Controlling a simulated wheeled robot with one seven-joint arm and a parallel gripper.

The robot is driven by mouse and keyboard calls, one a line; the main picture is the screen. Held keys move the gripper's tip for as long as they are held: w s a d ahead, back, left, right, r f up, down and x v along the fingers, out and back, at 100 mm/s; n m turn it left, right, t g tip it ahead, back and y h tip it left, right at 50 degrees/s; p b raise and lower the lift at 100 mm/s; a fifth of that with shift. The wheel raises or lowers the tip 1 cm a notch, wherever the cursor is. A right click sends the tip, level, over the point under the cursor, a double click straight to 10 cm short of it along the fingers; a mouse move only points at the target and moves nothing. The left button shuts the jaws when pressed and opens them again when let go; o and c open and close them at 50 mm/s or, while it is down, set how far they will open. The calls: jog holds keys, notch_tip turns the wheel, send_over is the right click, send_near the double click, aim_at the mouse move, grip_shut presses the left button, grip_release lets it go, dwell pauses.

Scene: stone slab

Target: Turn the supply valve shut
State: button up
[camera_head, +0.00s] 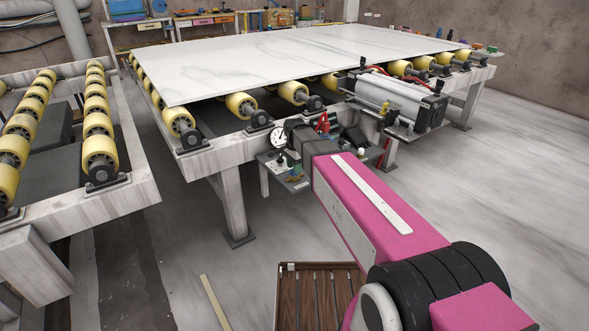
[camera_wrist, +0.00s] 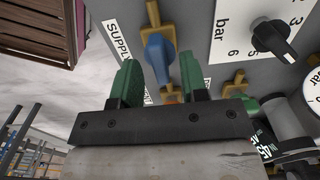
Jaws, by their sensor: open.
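The supply valve (camera_wrist: 158,55) shows in the wrist view as a blue lever on a brass body, beside a white label reading "SUPPLY" (camera_wrist: 117,40). My gripper (camera_wrist: 159,70) is open, with its two green fingers on either side of the blue lever. A gap shows between the lever and each finger; whether either finger touches it I cannot tell.
A black knob (camera_wrist: 272,38) on a "bar" dial and a second brass fitting (camera_wrist: 235,84) are close on the right. A pressure gauge (camera_head: 278,137) sits at the panel. The marble slab (camera_head: 290,55) lies on the roller table behind. A wooden crate (camera_head: 318,295) stands on the floor.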

jog(key=shift+f, duration=0.6)
grip_shut()
